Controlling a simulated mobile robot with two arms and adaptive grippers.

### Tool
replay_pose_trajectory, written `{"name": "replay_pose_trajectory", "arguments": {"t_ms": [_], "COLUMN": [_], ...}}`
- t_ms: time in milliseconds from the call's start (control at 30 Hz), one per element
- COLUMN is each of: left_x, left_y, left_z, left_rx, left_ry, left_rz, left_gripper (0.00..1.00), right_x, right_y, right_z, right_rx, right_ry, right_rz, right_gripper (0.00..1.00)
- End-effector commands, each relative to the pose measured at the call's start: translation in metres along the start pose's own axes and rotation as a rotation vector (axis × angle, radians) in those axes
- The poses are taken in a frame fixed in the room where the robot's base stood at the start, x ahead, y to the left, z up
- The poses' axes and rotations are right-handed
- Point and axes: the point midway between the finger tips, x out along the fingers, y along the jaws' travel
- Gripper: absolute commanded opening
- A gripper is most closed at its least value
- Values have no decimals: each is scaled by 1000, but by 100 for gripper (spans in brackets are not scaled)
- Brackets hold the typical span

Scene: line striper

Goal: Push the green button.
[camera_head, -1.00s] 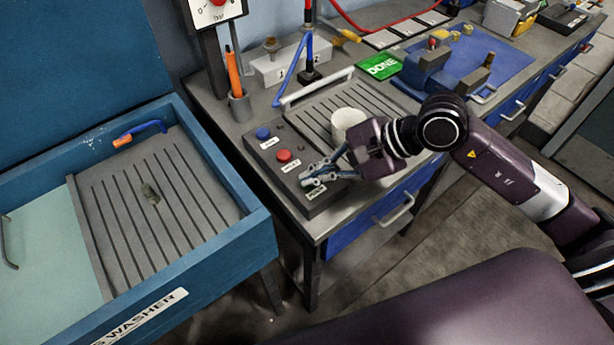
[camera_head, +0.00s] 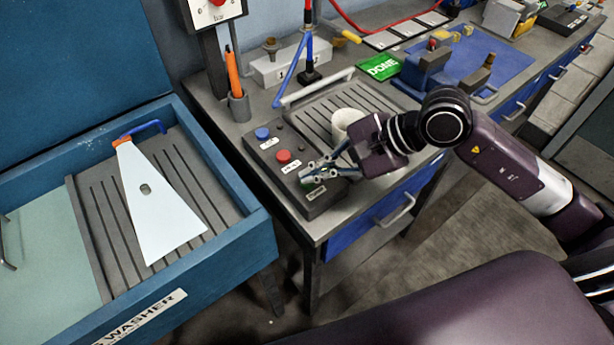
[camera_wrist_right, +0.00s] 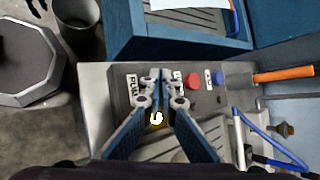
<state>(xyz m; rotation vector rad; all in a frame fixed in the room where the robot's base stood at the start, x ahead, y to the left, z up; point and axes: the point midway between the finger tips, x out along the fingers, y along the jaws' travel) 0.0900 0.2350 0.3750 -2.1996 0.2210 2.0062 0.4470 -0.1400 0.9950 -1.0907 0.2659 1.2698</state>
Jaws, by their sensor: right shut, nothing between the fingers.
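A dark control box (camera_head: 328,200) on the bench's front left corner carries a blue button (camera_head: 262,133), a red button (camera_head: 283,156) and, at its near end, a green patch (camera_head: 311,187) where the green button is. My right gripper (camera_head: 308,172) is shut and empty, its fingertips right over that green patch and largely hiding it. I cannot tell whether they touch it. In the right wrist view the shut fingertips (camera_wrist_right: 161,74) lie over the box beside a white label (camera_wrist_right: 132,90), and no green button shows. My left gripper is not in view.
A white cup (camera_head: 345,122) stands close behind the gripper.

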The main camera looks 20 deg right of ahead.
Motion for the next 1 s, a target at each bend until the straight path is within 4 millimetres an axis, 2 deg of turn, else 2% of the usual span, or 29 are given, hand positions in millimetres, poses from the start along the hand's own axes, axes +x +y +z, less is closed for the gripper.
{"name": "replay_pose_trajectory", "arguments": {"t_ms": [267,800,1000], "left_x": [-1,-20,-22], "left_y": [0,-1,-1], "left_z": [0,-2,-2], "left_rx": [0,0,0], "left_ry": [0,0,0], "left_rz": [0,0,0], "left_gripper": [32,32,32], "right_x": [-2,-38,-42], "right_y": [-2,-28,-31], "right_z": [2,28,31], "right_rx": [-1,-2,-1], "right_ry": [0,0,0], "right_rz": [-1,-2,0], "right_gripper": [0,0,0]}}
